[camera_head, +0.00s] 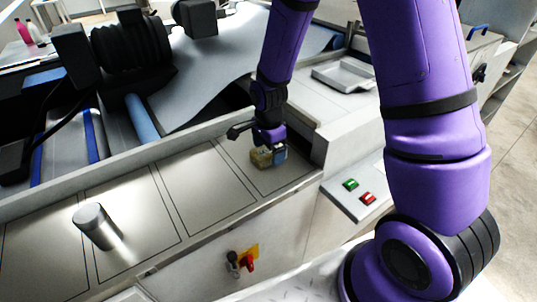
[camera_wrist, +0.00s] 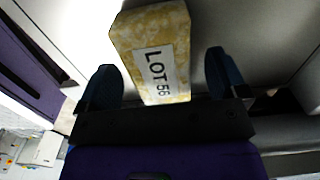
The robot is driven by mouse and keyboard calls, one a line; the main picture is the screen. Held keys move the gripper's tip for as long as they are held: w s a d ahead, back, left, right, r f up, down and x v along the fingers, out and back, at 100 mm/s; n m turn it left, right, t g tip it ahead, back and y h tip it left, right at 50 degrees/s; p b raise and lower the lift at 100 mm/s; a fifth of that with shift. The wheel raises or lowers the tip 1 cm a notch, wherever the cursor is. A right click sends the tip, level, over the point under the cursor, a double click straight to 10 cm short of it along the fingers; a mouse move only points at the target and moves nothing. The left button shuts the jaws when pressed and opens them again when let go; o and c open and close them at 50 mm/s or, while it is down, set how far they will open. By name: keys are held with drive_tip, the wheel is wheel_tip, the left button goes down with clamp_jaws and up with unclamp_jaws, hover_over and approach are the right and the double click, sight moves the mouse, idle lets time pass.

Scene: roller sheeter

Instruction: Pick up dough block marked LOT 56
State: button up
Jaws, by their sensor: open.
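The dough block marked LOT 56 (camera_wrist: 151,40) is a yellow mottled block with a white label, readable in the wrist view. In the head view it is the small yellowish block (camera_head: 261,158) on the rightmost marked panel of the metal counter (camera_head: 205,180). My gripper (camera_wrist: 165,85) is open, with one dark blue finger on each side of the block and a visible gap at each. In the head view my gripper (camera_head: 268,157) is low over the counter at the block, partly hiding it.
A metal cylinder (camera_head: 97,226) stands on the counter to the left. A panel with green and red buttons (camera_head: 358,192) is at the right. A red and yellow switch (camera_head: 243,262) is on the front face. Black rollers and a grey sheet (camera_head: 215,85) lie behind.

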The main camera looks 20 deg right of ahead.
drive_tip(key=shift+f, duration=0.45)
drive_tip(key=c, duration=1.2)
drive_tip(key=shift+o, duration=0.2)
drive_tip(key=shift+r, duration=0.15)
